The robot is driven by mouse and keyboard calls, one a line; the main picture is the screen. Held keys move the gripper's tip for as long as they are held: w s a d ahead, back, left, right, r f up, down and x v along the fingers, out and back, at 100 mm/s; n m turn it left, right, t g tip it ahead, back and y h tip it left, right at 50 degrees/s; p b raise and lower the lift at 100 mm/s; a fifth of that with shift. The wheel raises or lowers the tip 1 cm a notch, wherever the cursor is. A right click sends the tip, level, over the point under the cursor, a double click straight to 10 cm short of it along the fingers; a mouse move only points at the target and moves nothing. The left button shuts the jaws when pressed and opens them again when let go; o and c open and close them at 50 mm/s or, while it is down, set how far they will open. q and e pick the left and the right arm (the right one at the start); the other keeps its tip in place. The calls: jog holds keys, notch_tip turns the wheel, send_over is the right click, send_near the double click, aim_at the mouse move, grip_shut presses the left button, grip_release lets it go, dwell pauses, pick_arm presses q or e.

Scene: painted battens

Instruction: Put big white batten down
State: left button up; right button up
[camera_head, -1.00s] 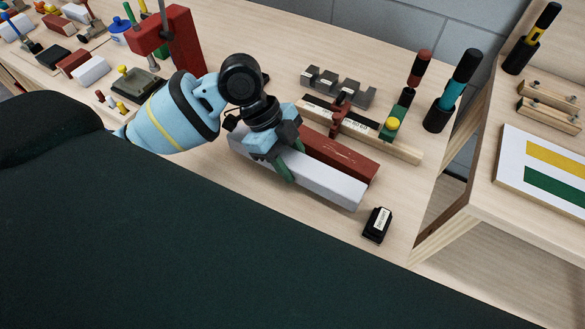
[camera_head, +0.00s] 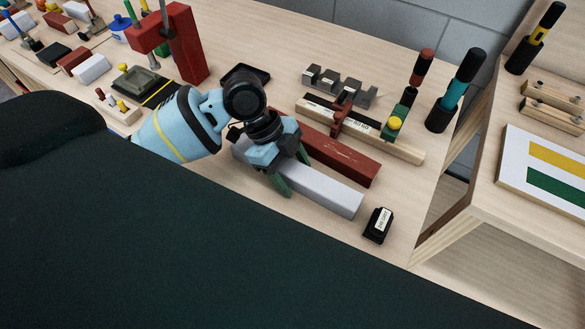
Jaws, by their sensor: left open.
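The big white batten (camera_head: 325,191) lies on the wooden bench in front of the big red batten (camera_head: 340,158), roughly parallel to it with a narrow gap between them. My left gripper (camera_head: 293,170) is over the white batten, left of its middle. Its jaws are open, with one green fingertip on the near side and the other on the far side. The gripper and wrist hide part of the batten's left half. The batten appears to rest on the bench top. My right gripper is not in view.
A small black stamp-like block (camera_head: 378,225) sits near the white batten's right end. A long wooden gauge (camera_head: 360,130) and a grey notched block (camera_head: 340,86) are behind. A red stand (camera_head: 182,45) and black tray (camera_head: 245,76) are at back left.

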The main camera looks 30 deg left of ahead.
pick_arm(q)
jog(key=v, duration=1.2)
jog(key=shift+r+p, duration=0.15)
jog(key=shift+p, duration=0.15)
